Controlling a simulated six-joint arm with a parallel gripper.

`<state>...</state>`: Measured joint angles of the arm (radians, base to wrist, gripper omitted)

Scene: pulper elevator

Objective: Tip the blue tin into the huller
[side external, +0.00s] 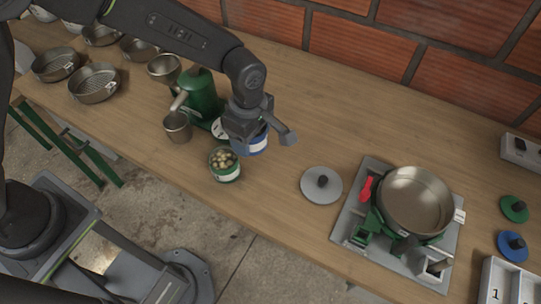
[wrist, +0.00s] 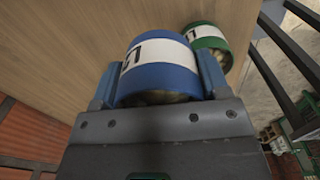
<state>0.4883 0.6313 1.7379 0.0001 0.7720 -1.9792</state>
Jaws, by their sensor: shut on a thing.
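The blue tin (side external: 257,145) with a white label is between the jaws of my gripper (side external: 248,128), which is shut on it. The tin is near the table top; I cannot tell whether it touches. In the wrist view, the blue tin (wrist: 160,62) fills the space between the jaws, with brownish contents at its open end. A green machine (side external: 203,95) with a metal hopper stands just behind and left of my gripper. Another green machine (side external: 405,240) with a wide metal pan (side external: 415,200) stands at the right. No label shows which is the huller.
An open green tin (side external: 225,165) with pale contents stands beside the blue tin. A metal cup (side external: 177,127) stands by the left machine. A grey lid (side external: 321,185) lies before the right machine's tray (side external: 363,183). Metal pans (side external: 95,83) are at the left.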

